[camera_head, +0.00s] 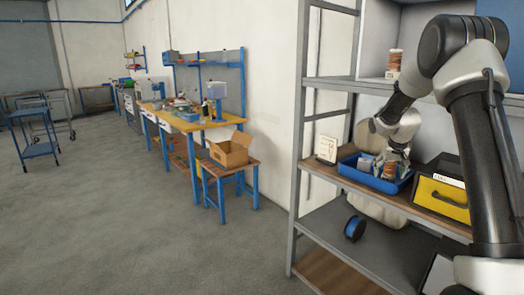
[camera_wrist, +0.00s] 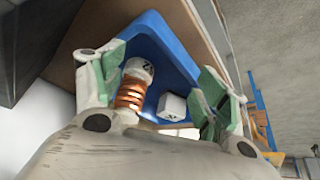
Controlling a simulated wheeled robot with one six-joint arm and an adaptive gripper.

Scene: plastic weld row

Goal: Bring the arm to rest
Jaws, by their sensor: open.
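My gripper (camera_head: 391,172) is at the blue tray (camera_head: 350,172) on the middle shelf of the rack. In the wrist view my gripper (camera_wrist: 163,78) is open, with its green-padded fingers spread over the tray. A copper-and-white cylinder (camera_wrist: 132,85) stands in the tray between the fingers, closer to the left one. It also shows in the head view (camera_head: 389,170), just below my gripper. A small white block (camera_wrist: 171,106) lies in the tray between the fingers. I cannot tell whether a finger touches the cylinder. My arm comes in from the right, in front of the rack.
A yellow-fronted black box (camera_head: 440,196) stands right of the tray, and a white card (camera_head: 327,149) left of it. A similar cylinder (camera_head: 394,63) stands on the shelf above. A blue spool (camera_head: 354,228) lies on the shelf below.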

